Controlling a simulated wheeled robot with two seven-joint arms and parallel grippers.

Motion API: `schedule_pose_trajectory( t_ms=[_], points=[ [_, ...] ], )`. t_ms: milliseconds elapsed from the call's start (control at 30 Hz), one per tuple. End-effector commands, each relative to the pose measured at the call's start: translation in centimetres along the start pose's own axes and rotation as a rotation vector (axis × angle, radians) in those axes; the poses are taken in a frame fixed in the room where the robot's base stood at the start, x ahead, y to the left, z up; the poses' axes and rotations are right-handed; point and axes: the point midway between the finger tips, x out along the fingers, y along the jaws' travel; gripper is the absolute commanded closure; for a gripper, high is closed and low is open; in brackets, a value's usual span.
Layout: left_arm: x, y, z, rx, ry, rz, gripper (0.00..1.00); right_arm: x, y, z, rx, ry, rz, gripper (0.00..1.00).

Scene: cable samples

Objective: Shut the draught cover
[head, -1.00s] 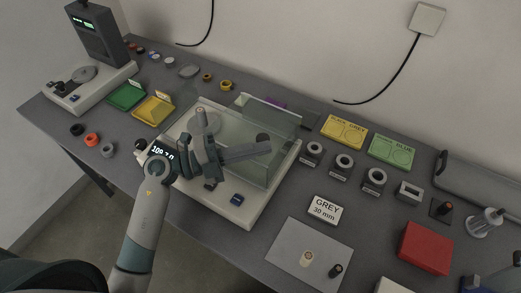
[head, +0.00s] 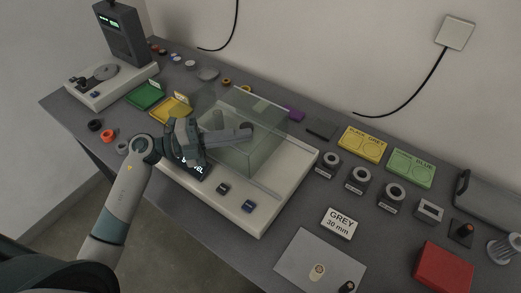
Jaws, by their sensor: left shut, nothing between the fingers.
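The clear, greenish draught cover (head: 267,148) sits on the pale balance (head: 285,190), over its left and back part. A bare strip of the balance shows along the cover's right side. My left gripper (head: 247,133) is shut and empty, its fingers pointing right across the front of the cover. The fingertips overlap a dark round knob in the picture; I cannot tell whether they touch it. The gripper and wrist hide the pan area, the cover's left edge and part of the display. My right gripper is not in view.
A green tray (head: 145,95) and a yellow tray (head: 168,108) lie left of the balance. Several cable holders, a "GREY 30 mm" card (head: 339,223), a grey mat (head: 300,265) and a red box (head: 443,266) lie to the right. The wall stands close behind.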

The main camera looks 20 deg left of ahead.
Motion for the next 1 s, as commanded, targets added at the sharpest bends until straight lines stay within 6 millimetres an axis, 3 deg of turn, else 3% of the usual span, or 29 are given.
schedule_pose_trajectory(
  t_ms=[200, 400, 1000],
  points=[
    [-4.1, -0.2, 4.0, 0.002, -0.003, 0.004, 1.0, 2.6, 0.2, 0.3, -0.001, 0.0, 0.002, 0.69],
    [-6.2, -0.8, 6.0, 0.0, -0.002, 0.001, 1.0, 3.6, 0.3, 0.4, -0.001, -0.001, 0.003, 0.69],
    [-6.9, -1.3, 6.7, 0.001, -0.007, -0.001, 1.0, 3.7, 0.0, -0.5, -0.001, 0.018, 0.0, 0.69]
  ],
)
